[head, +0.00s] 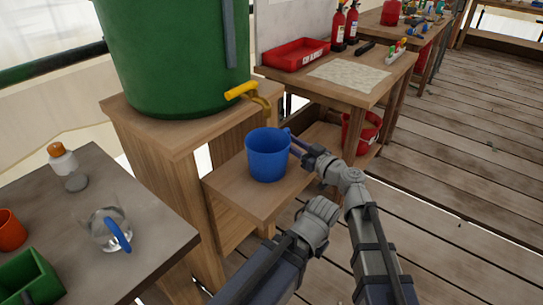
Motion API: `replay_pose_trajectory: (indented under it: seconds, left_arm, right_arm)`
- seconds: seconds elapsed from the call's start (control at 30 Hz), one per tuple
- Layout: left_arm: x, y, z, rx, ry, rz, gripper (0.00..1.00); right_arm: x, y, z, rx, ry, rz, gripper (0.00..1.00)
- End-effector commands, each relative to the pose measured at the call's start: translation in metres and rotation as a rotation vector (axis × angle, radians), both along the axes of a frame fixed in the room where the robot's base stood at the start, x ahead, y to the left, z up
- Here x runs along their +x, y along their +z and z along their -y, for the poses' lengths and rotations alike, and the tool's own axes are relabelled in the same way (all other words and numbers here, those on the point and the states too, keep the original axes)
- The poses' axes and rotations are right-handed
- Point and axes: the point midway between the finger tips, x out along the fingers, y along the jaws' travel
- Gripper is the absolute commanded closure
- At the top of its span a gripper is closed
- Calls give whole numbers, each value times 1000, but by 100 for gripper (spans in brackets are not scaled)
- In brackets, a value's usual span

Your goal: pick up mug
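A blue mug (267,156) stands upright on a low wooden shelf, below and slightly right of the yellow tap of a green barrel. Its handle side faces right. My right gripper (291,139) reaches in from the right, with its fingertips at the mug's handle near the rim. The fingers are small and overlap the handle, so I cannot tell whether they are closed on it. The mug appears to rest on the shelf. My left gripper is not in view.
The green barrel (175,55) with its yellow tap (243,90) stands on a wooden stand (180,140). A grey table (150,240) at left holds a clear jug (105,228), a bottle (66,165) and a green box (30,278). A red bucket (361,133) sits behind my arm. Floor at right is clear.

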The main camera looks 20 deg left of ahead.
Motion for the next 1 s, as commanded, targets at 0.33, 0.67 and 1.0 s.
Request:
replay_pose_trajectory:
  seconds: [0.33, 0.67, 1.0]
  left_arm:
    - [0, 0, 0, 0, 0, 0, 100]
    - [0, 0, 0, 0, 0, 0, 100]
    - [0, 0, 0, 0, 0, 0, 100]
  right_arm:
    - [9, 0, -16, 0, 0, 0, 66]
    - [9, 0, -16, 0, 0, 0, 100]
    - [9, 0, -15, 0, 0, 0, 100]
